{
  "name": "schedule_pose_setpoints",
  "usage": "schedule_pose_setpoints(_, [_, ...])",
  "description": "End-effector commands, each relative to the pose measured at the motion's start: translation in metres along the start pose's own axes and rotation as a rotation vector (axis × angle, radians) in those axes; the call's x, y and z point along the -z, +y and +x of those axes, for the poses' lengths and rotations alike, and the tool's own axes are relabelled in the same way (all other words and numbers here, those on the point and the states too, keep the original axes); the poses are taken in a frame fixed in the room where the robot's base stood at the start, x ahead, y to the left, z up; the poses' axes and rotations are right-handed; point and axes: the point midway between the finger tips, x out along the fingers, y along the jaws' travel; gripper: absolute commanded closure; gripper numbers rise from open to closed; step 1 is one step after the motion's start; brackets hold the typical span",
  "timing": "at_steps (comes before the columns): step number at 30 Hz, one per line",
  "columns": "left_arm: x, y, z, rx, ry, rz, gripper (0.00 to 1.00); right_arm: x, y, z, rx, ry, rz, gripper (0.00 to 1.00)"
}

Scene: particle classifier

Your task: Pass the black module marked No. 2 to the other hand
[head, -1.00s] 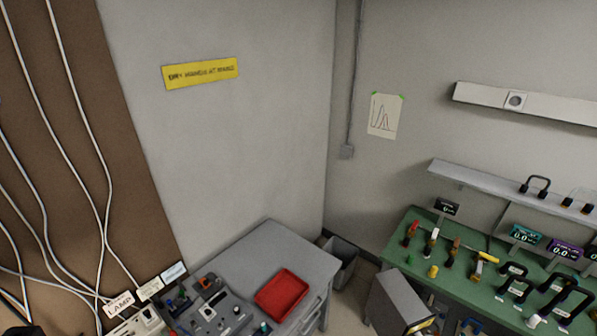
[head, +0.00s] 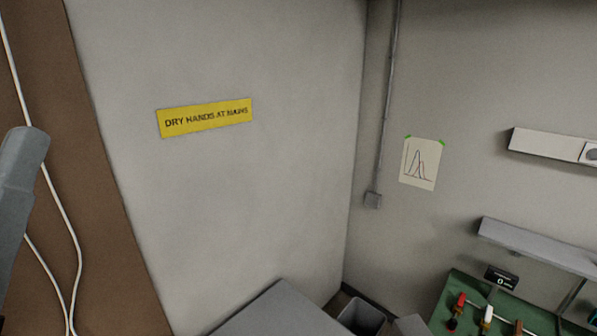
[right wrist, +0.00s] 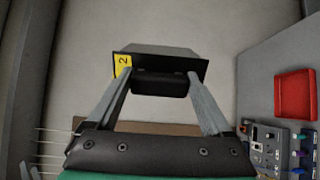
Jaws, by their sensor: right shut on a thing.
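The black module (right wrist: 160,62) marked with a yellow "2" label (right wrist: 123,65) is in the right wrist view. It has a wide flat plate and a dark handle piece (right wrist: 160,84) towards my fingers. My right gripper (right wrist: 159,81) is shut on that piece, one grey finger on each side. The module is held clear of the surfaces below. In the head view neither the module nor a gripper's fingertips show. Only a grey part of one of my arms stands at the left edge. My left gripper is not seen.
The right wrist view shows a red tray (right wrist: 295,95) and a panel with knobs (right wrist: 272,148) at right. The head view shows a grey table top (head: 280,312), a bin (head: 362,316) and a green bench (head: 540,318) with tools. A brown board (head: 95,230) with white cables is at left.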

Motion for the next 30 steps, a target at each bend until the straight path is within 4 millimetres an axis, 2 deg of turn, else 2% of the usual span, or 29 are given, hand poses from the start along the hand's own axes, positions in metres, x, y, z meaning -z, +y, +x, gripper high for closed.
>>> schedule_pose_setpoints(10, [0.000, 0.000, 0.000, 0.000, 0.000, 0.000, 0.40, 0.000, 0.001, 0.000, -0.004, 0.001, 0.000, 1.00])
schedule_pose_setpoints(14, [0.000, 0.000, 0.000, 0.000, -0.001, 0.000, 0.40, 0.008, -0.005, 0.001, -0.001, 0.028, 0.001, 1.00])
schedule_pose_setpoints(17, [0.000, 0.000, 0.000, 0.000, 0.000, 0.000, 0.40, 0.023, -0.017, 0.001, 0.001, 0.081, 0.004, 1.00])
schedule_pose_setpoints(20, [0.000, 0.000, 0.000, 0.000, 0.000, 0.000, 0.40, 0.047, -0.034, 0.001, 0.003, 0.165, 0.006, 1.00])
schedule_pose_setpoints(30, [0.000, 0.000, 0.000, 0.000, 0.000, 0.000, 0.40, 0.142, -0.101, 0.005, 0.003, 0.500, 0.006, 1.00])
